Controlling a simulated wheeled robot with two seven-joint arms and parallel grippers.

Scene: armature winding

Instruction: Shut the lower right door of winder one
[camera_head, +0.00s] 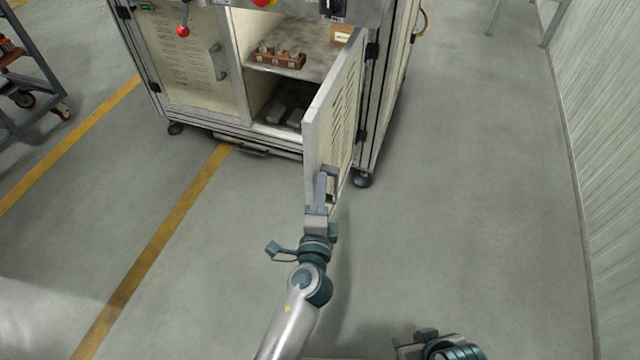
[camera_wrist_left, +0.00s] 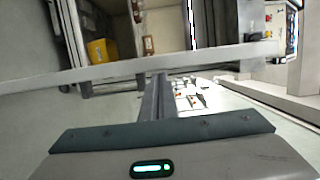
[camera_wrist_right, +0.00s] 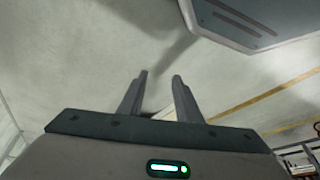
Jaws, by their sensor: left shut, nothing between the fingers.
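The lower right door (camera_head: 335,100) of the winder cabinet (camera_head: 240,131) stands wide open, hinged on the right and swung out towards me. Its handle (camera_head: 332,184) is low near the free edge. My left gripper (camera_head: 320,180) is shut and empty, with its fingertips at the door's free edge beside the handle. In the left wrist view its closed fingers (camera_wrist_left: 158,85) reach up to a pale bar, which looks like the door edge. I cannot tell whether they touch. My right gripper (camera_wrist_right: 160,78) is open and empty over bare floor, low in the head view.
The open compartment holds a brown rack of parts (camera_head: 278,58) and a small carton (camera_head: 342,34) on its shelf. The left door (camera_head: 185,60) is shut. A cart (camera_head: 30,80) stands far left, and a ribbed wall (camera_head: 605,130) runs along the right. The floor between is clear.

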